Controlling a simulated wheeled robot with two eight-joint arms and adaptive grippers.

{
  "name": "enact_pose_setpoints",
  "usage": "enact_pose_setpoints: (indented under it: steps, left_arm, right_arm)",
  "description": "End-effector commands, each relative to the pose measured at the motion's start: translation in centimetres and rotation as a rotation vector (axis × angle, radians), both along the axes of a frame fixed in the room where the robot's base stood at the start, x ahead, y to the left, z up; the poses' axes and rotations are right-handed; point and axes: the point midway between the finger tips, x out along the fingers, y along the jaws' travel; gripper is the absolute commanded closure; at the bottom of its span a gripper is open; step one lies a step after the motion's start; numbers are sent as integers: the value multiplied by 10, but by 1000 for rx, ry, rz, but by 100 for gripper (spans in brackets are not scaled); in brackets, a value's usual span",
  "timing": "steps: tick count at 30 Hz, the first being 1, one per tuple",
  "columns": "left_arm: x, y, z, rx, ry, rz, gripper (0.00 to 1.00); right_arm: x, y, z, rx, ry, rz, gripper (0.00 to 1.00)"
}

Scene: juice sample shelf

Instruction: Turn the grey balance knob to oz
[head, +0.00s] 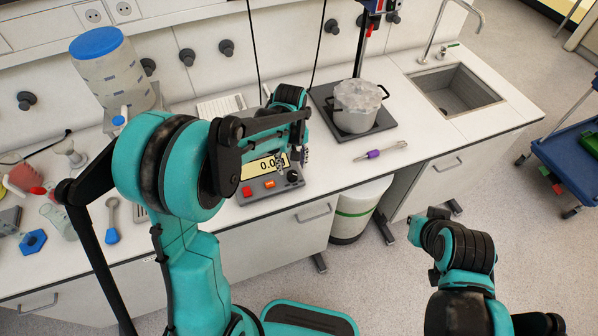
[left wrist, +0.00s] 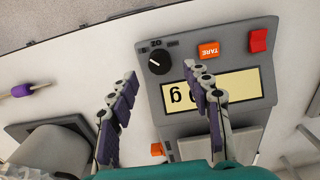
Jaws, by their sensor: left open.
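The balance (head: 272,188) stands on the bench with a yellow display (head: 266,166) and a front panel. Its dark knob (left wrist: 159,61) is at the panel corner and also shows in the head view (head: 293,176). An "oz" mark (left wrist: 156,43) sits beside the knob, upside down in the left wrist view. The knob's white pointer is too small to read surely. The display shows "g", also upside down. My left gripper (left wrist: 163,72) is open, its two fingers on either side of the knob in the picture, apparently above the panel and apart from it.
An orange TARE button (left wrist: 208,50) and a red switch (left wrist: 258,40) share the panel. A pot (head: 358,104) on a dark plate stands behind right. A purple-handled tool (head: 374,154) lies right. Glassware and a blue-capped container (head: 98,65) stand left.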

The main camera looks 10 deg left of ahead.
Motion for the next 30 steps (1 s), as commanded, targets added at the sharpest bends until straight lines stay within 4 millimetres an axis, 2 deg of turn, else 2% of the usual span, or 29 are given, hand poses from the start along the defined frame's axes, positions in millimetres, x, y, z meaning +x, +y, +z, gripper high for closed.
enact_pose_setpoints:
  steps: [3,9,19,24,25,30]
  left_arm:
    - [1,0,-23,0,-1,-1,50]
    - [0,0,-43,0,-1,-1,50]
    - [0,0,-47,0,-1,-2,50]
    - [0,0,-46,0,-1,-2,95]
    - [0,0,-46,0,-1,-2,100]
    - [0,0,-46,0,-1,-4,100]
  right_arm:
    - [0,0,-7,0,0,0,100]
    - [0,0,-12,0,0,0,100]
    - [0,0,-12,0,0,0,100]
    - [0,0,-12,0,0,0,100]
    - [0,0,-12,0,0,0,100]
    - [0,0,-12,0,0,0,100]
